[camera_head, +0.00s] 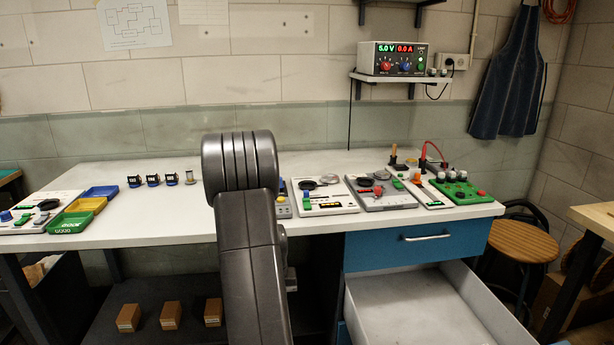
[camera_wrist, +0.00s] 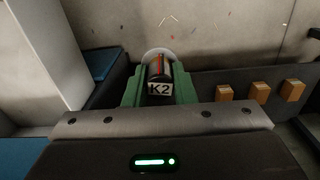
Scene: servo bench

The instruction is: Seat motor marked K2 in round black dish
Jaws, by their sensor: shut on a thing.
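In the wrist view, my gripper (camera_wrist: 158,76) is shut on the motor marked K2 (camera_wrist: 160,88). The motor is a small dark cylinder with an orange-red part and a white K2 label, held between green fingers. In the head view, my arm hides the gripper and the motor. A round black dish (camera_head: 306,184) shows on a white board just right of my arm. Other round black shapes show on the far-left board (camera_head: 48,204) and on the grey board (camera_head: 382,174). I cannot tell which dish is meant.
The white bench top (camera_head: 150,229) carries several boards, coloured trays (camera_head: 73,222) and small dark blue items (camera_head: 153,180). An open drawer (camera_head: 430,305) juts out at lower right. Wooden blocks (camera_head: 170,315) lie on the lower shelf and also show in the wrist view (camera_wrist: 260,92).

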